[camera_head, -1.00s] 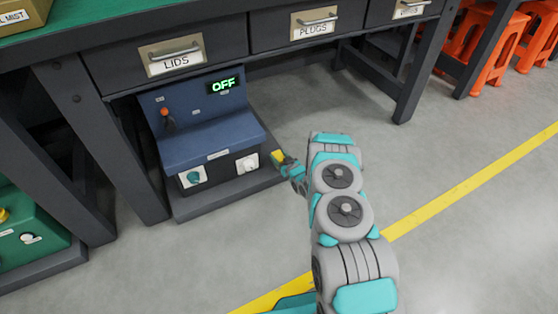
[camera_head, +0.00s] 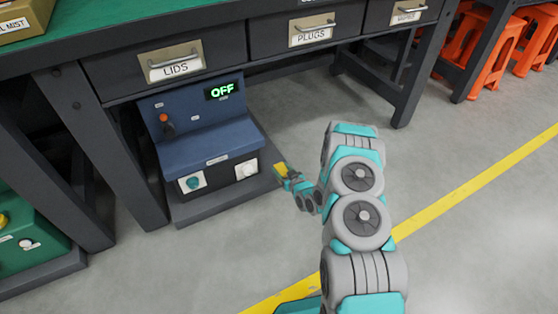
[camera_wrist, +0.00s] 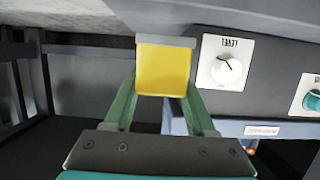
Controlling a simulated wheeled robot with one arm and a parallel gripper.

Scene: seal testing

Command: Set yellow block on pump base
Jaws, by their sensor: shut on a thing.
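The yellow block (camera_wrist: 163,70) sits between the two green fingers of my gripper (camera_wrist: 165,95) in the wrist view, and the fingers are shut on it. In the head view the yellow block (camera_head: 280,169) shows small at the tip of my gripper (camera_head: 284,173). The pump is a blue and black machine with a lit OFF display (camera_head: 222,91). Its dark grey base (camera_head: 215,208) is a flat plate on the floor. The block is near the right end of this base, right of the white knob panel (camera_head: 247,168). I cannot tell whether the block touches the base.
The pump stands under a bench with drawers marked LIDS (camera_head: 175,64) and PLUGS (camera_head: 310,33). A bench leg (camera_head: 110,150) stands close on its left. A green machine (camera_head: 28,238) is at the far left.

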